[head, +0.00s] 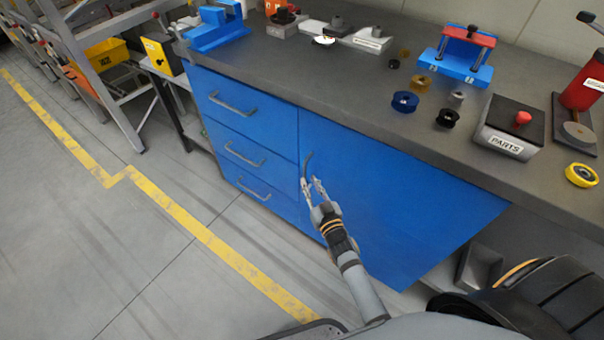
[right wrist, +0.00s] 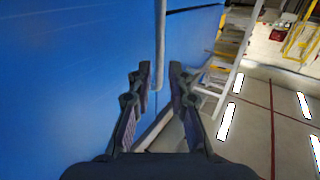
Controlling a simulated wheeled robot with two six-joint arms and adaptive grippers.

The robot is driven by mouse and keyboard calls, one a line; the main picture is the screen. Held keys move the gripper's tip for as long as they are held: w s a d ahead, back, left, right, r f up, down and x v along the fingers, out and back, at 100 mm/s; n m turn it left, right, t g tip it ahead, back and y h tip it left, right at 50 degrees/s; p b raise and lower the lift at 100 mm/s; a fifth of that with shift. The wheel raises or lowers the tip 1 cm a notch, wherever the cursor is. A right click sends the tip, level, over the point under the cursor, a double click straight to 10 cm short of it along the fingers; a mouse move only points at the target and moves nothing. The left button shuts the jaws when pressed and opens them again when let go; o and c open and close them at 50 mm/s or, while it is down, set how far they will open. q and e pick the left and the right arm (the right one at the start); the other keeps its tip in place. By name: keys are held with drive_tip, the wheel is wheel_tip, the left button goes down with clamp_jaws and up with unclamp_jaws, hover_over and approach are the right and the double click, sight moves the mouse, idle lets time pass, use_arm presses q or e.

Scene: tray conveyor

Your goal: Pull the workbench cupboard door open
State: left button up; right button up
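The blue workbench cupboard door (head: 400,200) is to the right of the drawers and looks shut, flush with the front. My right gripper (head: 312,182) is at the lower part of the handle, fingers apart. In the right wrist view, the grey handle bar (right wrist: 160,45) runs down between the two open fingers of the right gripper (right wrist: 157,72), with a gap visible on the sides. I cannot tell if a finger touches it. My left gripper is not in view.
Blue drawers with grey handles (head: 245,155) are left of the door. The worktop (head: 340,85) holds a blue vise, spools, a parts box (head: 508,128) and a red press. Open floor with a yellow line (head: 200,235) lies to the left.

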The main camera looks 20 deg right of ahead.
sight(305, 174)
drive_tip(key=w, duration=0.5)
drive_tip(key=shift+w+a+b, duration=0.2)
drive_tip(key=shift+w+b, duration=0.05)
drive_tip(key=shift+b, duration=0.15)
drive_tip(key=shift+c, duration=0.4)
clamp_jaws()
